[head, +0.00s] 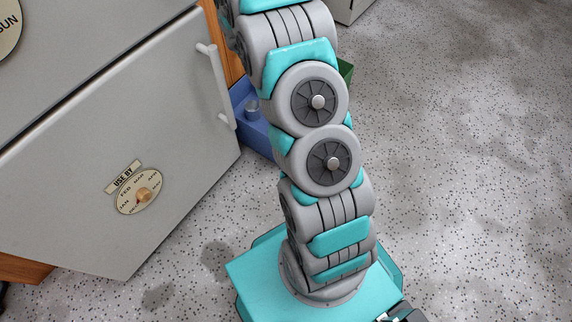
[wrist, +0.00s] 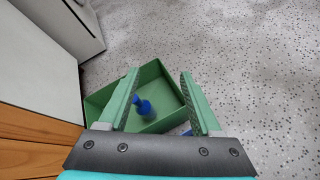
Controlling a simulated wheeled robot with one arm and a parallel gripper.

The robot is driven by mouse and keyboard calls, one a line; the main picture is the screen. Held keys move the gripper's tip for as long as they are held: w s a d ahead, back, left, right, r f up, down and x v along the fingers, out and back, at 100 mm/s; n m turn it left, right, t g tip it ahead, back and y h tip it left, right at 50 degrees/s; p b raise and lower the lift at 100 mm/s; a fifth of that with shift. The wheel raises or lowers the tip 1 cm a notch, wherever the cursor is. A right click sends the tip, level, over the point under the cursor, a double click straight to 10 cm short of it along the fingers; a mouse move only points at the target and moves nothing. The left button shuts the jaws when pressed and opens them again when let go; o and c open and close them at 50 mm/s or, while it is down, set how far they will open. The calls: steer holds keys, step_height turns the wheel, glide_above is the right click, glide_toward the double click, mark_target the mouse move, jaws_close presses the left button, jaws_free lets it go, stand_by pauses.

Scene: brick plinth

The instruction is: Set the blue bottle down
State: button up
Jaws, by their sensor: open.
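The blue bottle (wrist: 146,108) is inside a green bin (wrist: 166,92) in the wrist view, near the bin's left part. I cannot tell for sure whether it stands upright or leans. My gripper (wrist: 159,73) is open, its two green fingers spread wide above the bin. The bottle shows in the gap between the fingers, nearer the left one, and neither finger grips it. In the head view the gripper is out of sight and the bottle is hidden behind my arm; only a bit of the green bin (head: 347,71) shows.
A blue bin (head: 262,134) holding a small metallic object (head: 252,109) stands beside the green bin. A large grey door (head: 110,130) with a white handle (head: 215,85) and a round dial (head: 139,191) fills the left. Speckled floor (head: 470,150) is clear to the right.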

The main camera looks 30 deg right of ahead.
steer(key=s+a+r+m+g+y, duration=0.2)
steer(key=s+a+r+m, duration=0.3)
steer(key=s, duration=0.4)
steer(key=s+a+r+m+g+y, duration=0.15)
steer(key=s+a+r+m, duration=0.25)
steer(key=s+a+r, duration=0.45)
steer(key=s+a+r+m+y, duration=0.1)
steer(key=s+a+m+y, duration=0.4)
steer(key=s+a, duration=1.5)
steer(key=a+y, duration=0.1)
steer(key=y, duration=0.2)
steer(key=shift+s+r+m+t+y, duration=0.15)
steer(key=shift+s+m+t+y, duration=0.2)
steer(key=shift+m, duration=0.05)
